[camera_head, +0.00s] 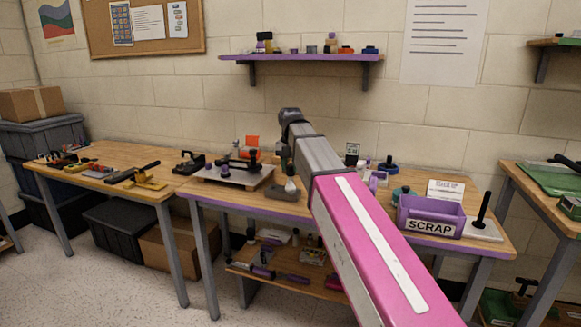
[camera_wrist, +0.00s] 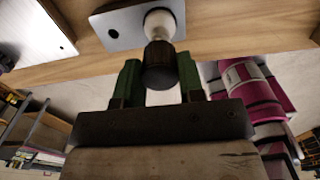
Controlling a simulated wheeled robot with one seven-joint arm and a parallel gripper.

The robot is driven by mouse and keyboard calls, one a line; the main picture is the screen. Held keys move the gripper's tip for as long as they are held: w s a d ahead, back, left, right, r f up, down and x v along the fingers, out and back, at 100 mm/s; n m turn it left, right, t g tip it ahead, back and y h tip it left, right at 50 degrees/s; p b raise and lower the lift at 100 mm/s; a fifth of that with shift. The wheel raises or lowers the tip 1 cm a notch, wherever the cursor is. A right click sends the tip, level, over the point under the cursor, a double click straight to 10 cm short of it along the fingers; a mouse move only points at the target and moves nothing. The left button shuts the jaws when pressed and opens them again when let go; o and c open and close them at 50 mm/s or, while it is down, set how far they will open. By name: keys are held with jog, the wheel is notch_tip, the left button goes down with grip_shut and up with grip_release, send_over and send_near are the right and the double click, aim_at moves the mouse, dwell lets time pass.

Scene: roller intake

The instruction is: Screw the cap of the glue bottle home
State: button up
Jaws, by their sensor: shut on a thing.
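The glue bottle (camera_wrist: 160,20) is white, with a dark ribbed cap (camera_wrist: 158,70) on its neck end in the wrist view. It stands at a metal plate (camera_wrist: 110,28) on the wooden bench. In the head view the bottle (camera_head: 291,187) shows as a small white shape near the bench's front edge, below my wrist. My gripper (camera_wrist: 159,66) has green fingers, one on each side of the cap, and is shut on it. In the head view my arm hides part of the gripper. How far the cap sits down on the thread cannot be told.
On the bench, a fixture board (camera_head: 232,178) stands left of the bottle. Right of my arm are small parts and a purple scrap bin (camera_head: 431,214) beside a black post (camera_head: 482,208). A purple-edged shelf (camera_head: 300,57) hangs on the wall above.

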jog(key=shift+f, duration=1.35)
dwell(1.5)
jog(key=m, duration=0.4)
jog(key=shift+m, duration=0.3)
jog(key=m, duration=0.2)
jog(key=shift+m, duration=1.3)
